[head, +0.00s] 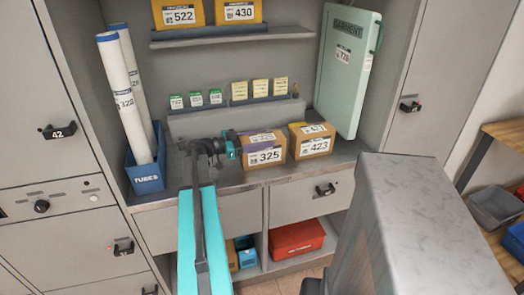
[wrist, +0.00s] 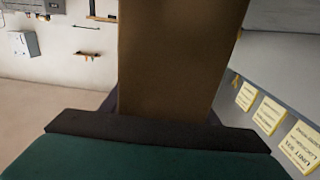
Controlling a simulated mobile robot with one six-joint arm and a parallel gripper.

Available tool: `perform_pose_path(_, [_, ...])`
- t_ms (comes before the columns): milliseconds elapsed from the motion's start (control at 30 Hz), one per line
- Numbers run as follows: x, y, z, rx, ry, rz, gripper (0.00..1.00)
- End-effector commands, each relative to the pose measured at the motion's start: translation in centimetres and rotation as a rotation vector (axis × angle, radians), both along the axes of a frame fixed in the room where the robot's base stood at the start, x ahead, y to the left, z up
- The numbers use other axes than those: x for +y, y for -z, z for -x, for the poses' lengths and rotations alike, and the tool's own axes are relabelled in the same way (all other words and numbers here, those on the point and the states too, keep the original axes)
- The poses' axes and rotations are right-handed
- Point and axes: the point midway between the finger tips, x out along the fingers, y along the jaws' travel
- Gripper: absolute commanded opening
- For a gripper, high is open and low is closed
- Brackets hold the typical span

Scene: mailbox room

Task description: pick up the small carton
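Two small brown cartons stand side by side on the counter in the head view. The right one is labelled 423 (head: 311,140). My gripper (head: 230,145), with teal and black parts, is at the left side of carton 325, touching or very close to it. In the wrist view a plain brown carton face (wrist: 180,60) fills the middle, just beyond the dark edge of my teal gripper (wrist: 155,132).
A blue tubes bin (head: 147,176) with white tubes stands left on the counter (head: 235,182). Small green and yellow cards (head: 260,88) line the ledge behind. A pale green case (head: 346,70) leans at the right. A red bin (head: 297,238) sits on the shelf below.

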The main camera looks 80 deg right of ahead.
Motion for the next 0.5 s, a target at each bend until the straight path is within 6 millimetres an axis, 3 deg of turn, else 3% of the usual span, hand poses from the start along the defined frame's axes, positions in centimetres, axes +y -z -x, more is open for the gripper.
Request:
perform_pose_path(33, [-0.01,0.0,-0.03,0.0,-0.001,0.0,0.41])
perform_pose_path(233, [-0.01,0.0,-0.05,0.0,-0.001,0.0,0.07])
perform_pose_path(500, [-0.01,-0.11,-0.08,0.001,-0.002,0.002,0.05])
